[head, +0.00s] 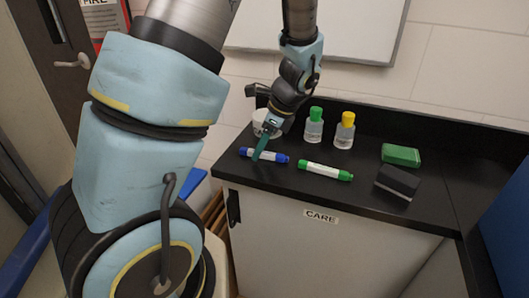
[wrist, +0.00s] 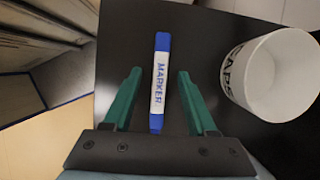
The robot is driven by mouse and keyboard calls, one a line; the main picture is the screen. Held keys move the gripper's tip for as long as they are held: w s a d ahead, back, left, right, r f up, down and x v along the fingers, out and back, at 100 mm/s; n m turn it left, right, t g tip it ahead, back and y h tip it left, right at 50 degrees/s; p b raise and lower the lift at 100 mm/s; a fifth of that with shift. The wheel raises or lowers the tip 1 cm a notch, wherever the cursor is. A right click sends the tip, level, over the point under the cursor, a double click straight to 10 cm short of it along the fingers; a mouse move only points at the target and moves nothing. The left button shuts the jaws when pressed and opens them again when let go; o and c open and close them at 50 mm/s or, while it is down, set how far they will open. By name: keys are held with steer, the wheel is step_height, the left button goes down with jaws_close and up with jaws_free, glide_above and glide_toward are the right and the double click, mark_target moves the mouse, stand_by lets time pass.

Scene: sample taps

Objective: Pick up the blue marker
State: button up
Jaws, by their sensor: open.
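The blue marker (head: 265,155) lies on the black counter near its left front corner. It has a white label and blue ends. In the wrist view the marker (wrist: 158,85) lies lengthwise between the two green fingers, with a gap on each side. My gripper (wrist: 157,75) is open and empty, with its fingers pointing down at the marker. In the head view my gripper (head: 259,156) is over the marker and hides a part of it. I cannot tell how high above the counter the fingertips are.
A white cup (wrist: 272,75) stands right of the fingers in the wrist view.

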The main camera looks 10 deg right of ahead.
steer(key=shift+f, duration=0.2)
jaws_close()
stand_by(0.3)
